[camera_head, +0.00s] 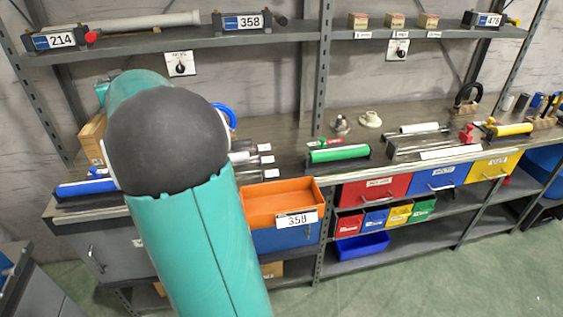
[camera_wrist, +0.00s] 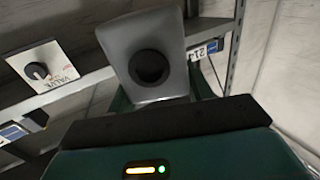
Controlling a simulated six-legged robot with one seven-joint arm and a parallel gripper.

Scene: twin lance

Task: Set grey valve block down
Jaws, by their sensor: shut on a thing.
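The grey valve block (camera_wrist: 122,48) is at the top middle of the wrist view. It is a pale grey block with a round dark opening in its face, and it looks tilted in the picture. My gripper (camera_wrist: 158,95) is shut on it. Its dark bar and teal body fill the bottom of the wrist view, and the fingers are mostly hidden. In the head view my own arm covers the gripper, and I cannot make out the block there.
A long grey workbench (camera_head: 285,150) carries a green cylinder (camera_head: 338,153) and other parts. An orange bin (camera_head: 283,200) labelled 358 sits at its front. An upper shelf (camera_head: 300,36) holds labelled items. A valve sign (camera_wrist: 42,73) shows left in the wrist view.

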